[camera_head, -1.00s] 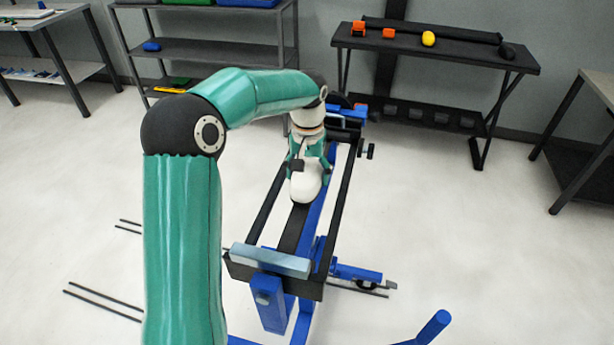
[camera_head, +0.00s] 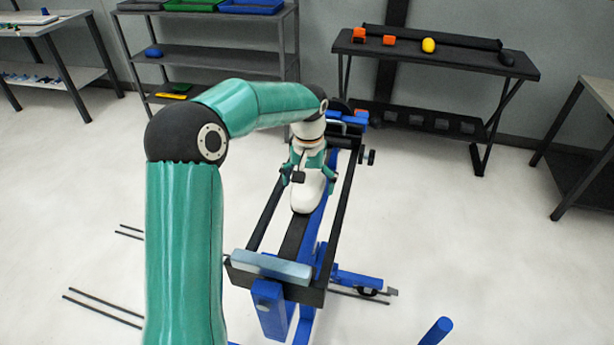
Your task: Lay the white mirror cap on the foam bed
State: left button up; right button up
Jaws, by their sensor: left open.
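The white mirror cap (camera_head: 307,194) lies on a dark strip (camera_head: 295,236) that runs lengthwise along the middle of the blue and black stand. This strip looks like the foam bed, but its material cannot be told. My left gripper (camera_head: 309,180) is above the far part of the cap, with its fingers spread apart to either side. It is open, and whether a finger still touches the cap cannot be told. The gripper hides the far end of the cap. My right gripper is not in view.
A pale grey-blue block (camera_head: 271,267) lies across the stand's near end. A dark table (camera_head: 450,62) at the back holds orange items, a yellow item (camera_head: 429,45) and a black one. Shelves with bins (camera_head: 215,52) stand at the back left.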

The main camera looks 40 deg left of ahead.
aim_at(309, 177)
pick_arm(q)
notch_tip(309, 177, up, 12)
jog(key=shift+r+p, duration=0.1)
jog(key=shift+p, duration=0.25)
dwell(0.5)
